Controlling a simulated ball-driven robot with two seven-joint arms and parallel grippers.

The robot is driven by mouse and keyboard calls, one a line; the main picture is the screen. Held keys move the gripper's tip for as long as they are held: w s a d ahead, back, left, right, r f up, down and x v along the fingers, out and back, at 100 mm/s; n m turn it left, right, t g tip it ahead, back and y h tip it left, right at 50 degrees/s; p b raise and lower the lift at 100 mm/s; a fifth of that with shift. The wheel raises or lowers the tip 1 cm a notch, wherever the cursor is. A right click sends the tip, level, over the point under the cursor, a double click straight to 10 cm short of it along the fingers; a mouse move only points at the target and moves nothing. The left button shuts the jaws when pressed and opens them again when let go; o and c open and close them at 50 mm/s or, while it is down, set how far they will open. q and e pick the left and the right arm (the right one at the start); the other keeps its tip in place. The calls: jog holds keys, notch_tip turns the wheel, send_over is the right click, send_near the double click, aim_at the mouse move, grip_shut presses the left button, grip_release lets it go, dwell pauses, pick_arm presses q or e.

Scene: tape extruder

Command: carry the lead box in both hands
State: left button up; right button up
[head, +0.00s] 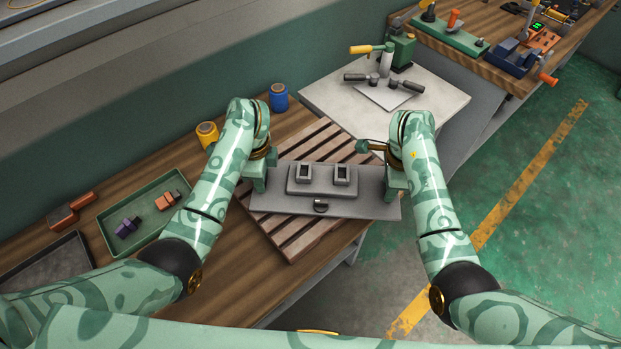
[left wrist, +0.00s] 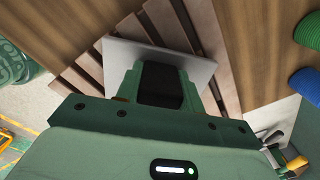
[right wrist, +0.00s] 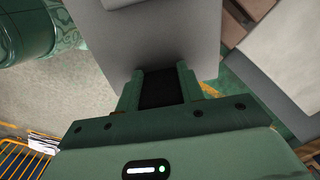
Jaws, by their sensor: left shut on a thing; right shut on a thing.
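The lead box (head: 285,203) is a grey, flat, wide piece with a raised block and two square sockets on top. It lies level over the slatted wooden rack (head: 290,240), and its right end reaches past the rack. I cannot tell whether it touches the slats. My left gripper (head: 256,184) is shut on its left end; in the left wrist view the fingers (left wrist: 160,82) meet the grey box (left wrist: 118,52). My right gripper (head: 393,190) is shut on its right end; in the right wrist view the fingers (right wrist: 160,85) meet the box (right wrist: 165,35).
A pale table (head: 440,108) with a green lever press (head: 400,50) stands behind on the right. A green tray (head: 108,226) with small parts sits on the left of the bench. Yellow (head: 207,134) and blue (head: 279,97) spools stand behind. Open floor (head: 520,230) lies right.

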pick_arm(q)
jog(key=o, duration=0.9)
jog(key=shift+a+f, duration=0.1)
jog(key=shift+f, duration=0.3)
jog(key=shift+c, duration=0.2)
pick_arm(e)
jog(key=o, duration=0.9)
jog(key=shift+f, duration=0.45)
jog(key=shift+c, duration=0.2)
pick_arm(q)
jog(key=o, duration=0.3)
jog(key=shift+r, duration=0.1)
pick_arm(e)
jog(key=o, duration=0.3)
jog(key=shift+r, duration=0.15)
pick_arm(q)
jog(key=shift+r, duration=0.1)
notch_tip(320, 180, up, 12)
jog(key=shift+s+f, duration=0.15)
pick_arm(e)
jog(key=shift+r, duration=0.4)
notch_tip(320, 180, up, 10)
jog(key=shift+s, duration=0.1)
jog(key=shift+s+r, duration=0.1)
jog(key=shift+r, duration=0.5)
